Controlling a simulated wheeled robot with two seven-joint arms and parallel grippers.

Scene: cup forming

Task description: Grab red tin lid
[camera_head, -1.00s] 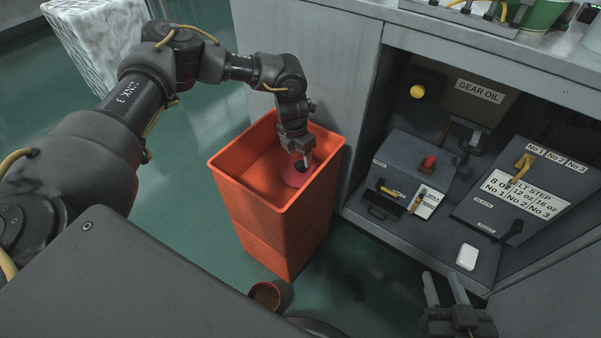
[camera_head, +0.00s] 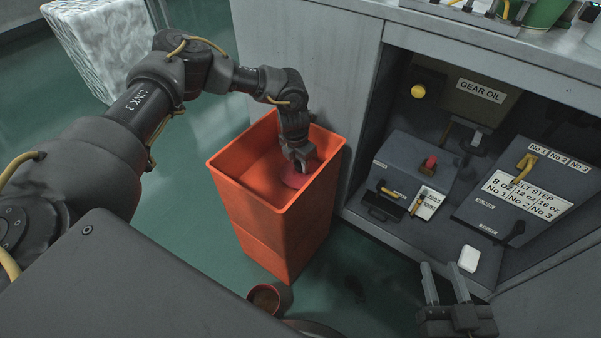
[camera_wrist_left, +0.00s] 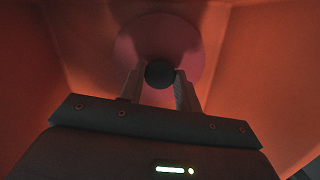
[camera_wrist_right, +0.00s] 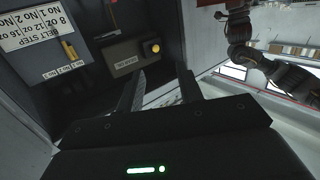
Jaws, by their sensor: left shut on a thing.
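The red tin lid (camera_head: 296,179) is a round pinkish-red disc inside the tall orange bin (camera_head: 262,222). In the left wrist view the lid (camera_wrist_left: 190,42) has a dark round knob (camera_wrist_left: 159,74) at its middle. My left gripper (camera_head: 301,165) reaches down into the bin. In the left wrist view its fingers (camera_wrist_left: 160,78) are shut on the knob, one on each side. My right gripper (camera_head: 446,285) is at the lower right of the head view, in front of the cabinet. Its fingers (camera_wrist_right: 160,92) are apart with nothing between them.
A small red tin (camera_head: 264,298) with brown contents stands on the floor by the bin. The grey cabinet (camera_head: 318,75) stands close behind and right of the bin. Its open bay holds a control box (camera_head: 408,170) and a white block (camera_head: 468,258). Green floor is clear left of the bin.

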